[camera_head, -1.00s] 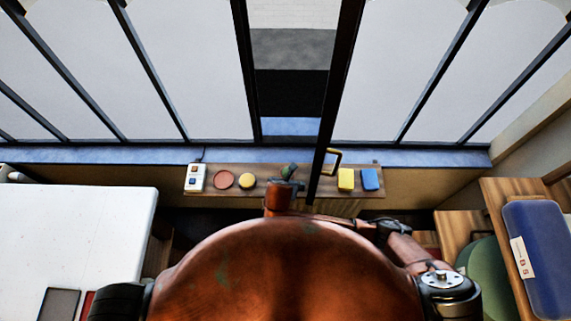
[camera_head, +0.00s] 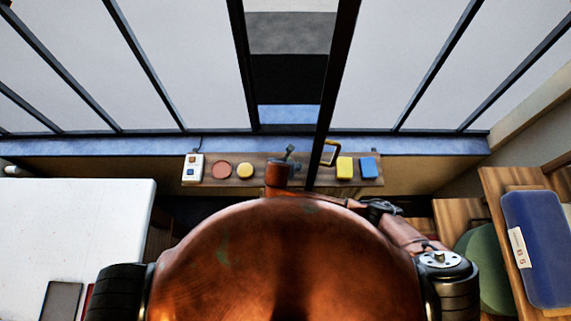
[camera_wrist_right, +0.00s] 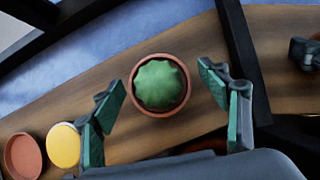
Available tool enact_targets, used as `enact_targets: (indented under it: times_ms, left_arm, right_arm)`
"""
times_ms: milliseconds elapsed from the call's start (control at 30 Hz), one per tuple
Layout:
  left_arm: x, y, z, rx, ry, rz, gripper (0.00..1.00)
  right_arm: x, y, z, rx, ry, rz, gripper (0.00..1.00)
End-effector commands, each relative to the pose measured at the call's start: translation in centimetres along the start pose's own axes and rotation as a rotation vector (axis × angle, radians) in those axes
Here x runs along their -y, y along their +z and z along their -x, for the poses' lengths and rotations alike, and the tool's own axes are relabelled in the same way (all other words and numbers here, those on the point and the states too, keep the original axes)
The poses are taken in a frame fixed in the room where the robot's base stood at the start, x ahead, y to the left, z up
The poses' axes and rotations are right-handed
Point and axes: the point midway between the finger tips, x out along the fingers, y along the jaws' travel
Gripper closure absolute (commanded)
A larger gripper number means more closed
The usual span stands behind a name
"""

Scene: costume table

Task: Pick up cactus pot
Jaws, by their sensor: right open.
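The cactus pot (camera_wrist_right: 174,104), a round green cactus in a terracotta pot, stands upright on the wooden shelf in the right wrist view. My right gripper (camera_wrist_right: 160,80) is open, with one green-padded finger to the left of the pot and one to the right. Gaps show between the pot and both fingers, and nothing is held. In the head view the end of my right arm reaches over the shelf's middle, and the pot cannot be made out there. My left gripper is not in view.
The shelf (camera_head: 310,174) also holds a white switch box (camera_head: 193,168), a terracotta disc (camera_head: 221,171), a yellow round item (camera_head: 245,170), and yellow (camera_head: 345,167) and blue (camera_head: 369,168) blocks. A dark upright bar (camera_wrist_right: 240,65) stands close to the right finger. A white table (camera_head: 75,225) is left.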

Motion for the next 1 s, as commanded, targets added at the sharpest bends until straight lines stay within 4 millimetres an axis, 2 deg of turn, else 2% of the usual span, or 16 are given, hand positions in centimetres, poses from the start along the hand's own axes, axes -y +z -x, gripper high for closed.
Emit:
enact_targets:
  times_ms: [167, 900, 1000]
  left_arm:
    - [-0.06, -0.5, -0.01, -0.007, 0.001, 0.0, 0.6]
    - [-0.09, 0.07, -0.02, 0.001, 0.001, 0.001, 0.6]
    - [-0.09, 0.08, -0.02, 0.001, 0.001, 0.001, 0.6]
  right_arm:
    - [0.03, 0.03, -0.01, 0.0, 0.0, -0.001, 0.31]
    - [0.1, 0.01, -0.01, 0.0, -0.001, -0.002, 0.81]
    - [0.07, 0.04, 0.01, 0.001, 0.0, -0.002, 0.81]
